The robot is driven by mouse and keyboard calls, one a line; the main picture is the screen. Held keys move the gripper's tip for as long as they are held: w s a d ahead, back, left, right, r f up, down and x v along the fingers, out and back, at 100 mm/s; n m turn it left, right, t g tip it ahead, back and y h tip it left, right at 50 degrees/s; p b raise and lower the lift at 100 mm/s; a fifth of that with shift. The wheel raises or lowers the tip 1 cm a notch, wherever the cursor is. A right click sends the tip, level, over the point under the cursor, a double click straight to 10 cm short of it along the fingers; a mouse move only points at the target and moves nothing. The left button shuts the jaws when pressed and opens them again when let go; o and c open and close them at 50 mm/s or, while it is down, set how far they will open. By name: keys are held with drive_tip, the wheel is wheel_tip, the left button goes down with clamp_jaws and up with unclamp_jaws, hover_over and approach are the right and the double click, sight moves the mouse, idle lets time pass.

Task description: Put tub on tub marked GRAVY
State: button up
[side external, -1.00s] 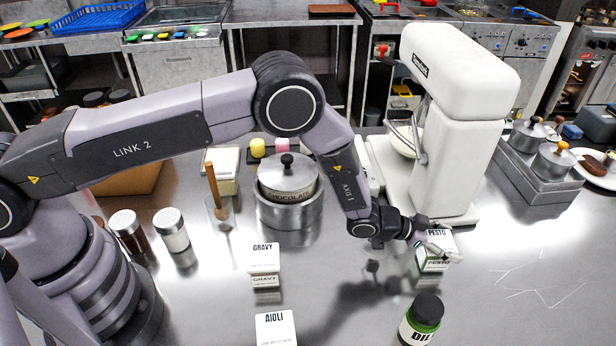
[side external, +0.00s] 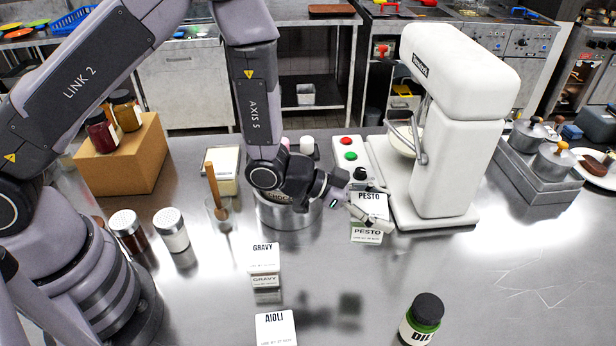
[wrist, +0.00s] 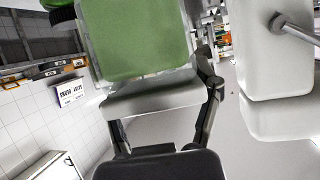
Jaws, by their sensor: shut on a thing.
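My gripper (side external: 372,212) is shut on a tub marked PESTO (side external: 368,233), which has a white labelled lid. It holds the tub above the counter, right of the GRAVY tub. In the wrist view the held tub's green contents (wrist: 140,38) and white lid fill the space between the fingers. The tub marked GRAVY (side external: 264,257) stands on the steel counter with a white labelled lid and nothing on top of it.
An AIOLI tub (side external: 276,328) stands in front of GRAVY. A pot (side external: 290,217) stands behind, partly hidden by my arm. Two shakers (side external: 171,230) are at left, an OIL jar (side external: 421,318) at front right. A white mixer (side external: 440,150) stands at right.

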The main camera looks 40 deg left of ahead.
drive_tip(key=s+a+m+g+h, duration=0.2)
drive_tip(key=s+a+m+g, duration=0.1)
drive_tip(key=s+a, duration=0.3)
drive_tip(key=m+g, duration=0.4)
hover_over(271, 262)
drive_tip(key=shift+f, duration=2.5)
drive_tip(key=shift+f, duration=0.15)
drive_tip(key=o, duration=1.2)
